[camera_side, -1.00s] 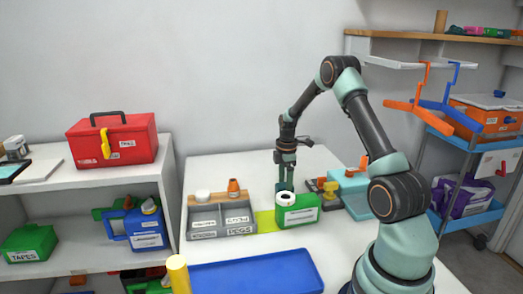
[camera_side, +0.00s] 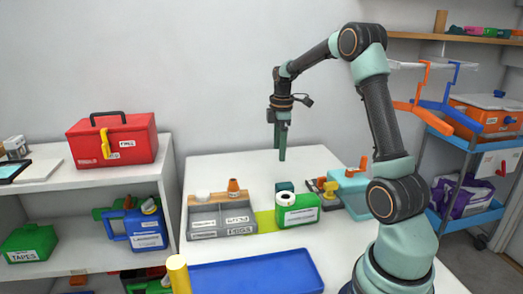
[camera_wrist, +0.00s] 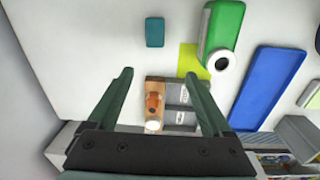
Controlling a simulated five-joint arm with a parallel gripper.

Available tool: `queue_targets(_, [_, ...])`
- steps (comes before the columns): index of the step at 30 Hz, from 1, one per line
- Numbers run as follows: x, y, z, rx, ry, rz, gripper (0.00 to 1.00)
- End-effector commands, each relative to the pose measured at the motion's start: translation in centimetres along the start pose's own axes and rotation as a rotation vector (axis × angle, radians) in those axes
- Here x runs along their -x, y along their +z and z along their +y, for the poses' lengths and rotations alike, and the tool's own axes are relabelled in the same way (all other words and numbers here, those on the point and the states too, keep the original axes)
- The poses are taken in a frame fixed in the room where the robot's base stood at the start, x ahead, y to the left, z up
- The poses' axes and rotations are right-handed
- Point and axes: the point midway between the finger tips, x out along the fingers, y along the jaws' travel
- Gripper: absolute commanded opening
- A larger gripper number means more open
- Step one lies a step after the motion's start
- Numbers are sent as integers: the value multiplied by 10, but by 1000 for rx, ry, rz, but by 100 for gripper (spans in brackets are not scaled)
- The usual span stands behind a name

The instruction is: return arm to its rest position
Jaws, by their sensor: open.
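My gripper (camera_side: 281,155) hangs above the back of the white table in the side view, fingers pointing down and well clear of the table. In the wrist view my gripper (camera_wrist: 160,73) has its two green fingers spread apart with nothing held between them. My arm rises from the front right and reaches left, bent at a high elbow. A small dark teal block (camera_side: 285,186) stands on the table below my gripper, behind the green box. It also shows apart from the fingers in the wrist view (camera_wrist: 155,32).
A light teal container (camera_side: 352,190) is at the right. A shelf with a red toolbox (camera_side: 112,139) stands left. The table's back left is clear.

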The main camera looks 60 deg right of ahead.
Motion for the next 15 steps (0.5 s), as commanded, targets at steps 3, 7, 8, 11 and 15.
queue_targets(3, [31,-32,-30,-81,58,26,84])
queue_targets(7, [56,-59,-66,-186,109,69,84])
queue_targets(8, [61,-64,-76,-210,118,80,84])
queue_targets(11, [75,-79,-106,-290,147,125,84])
queue_targets(15, [88,-94,-150,-402,174,199,84])
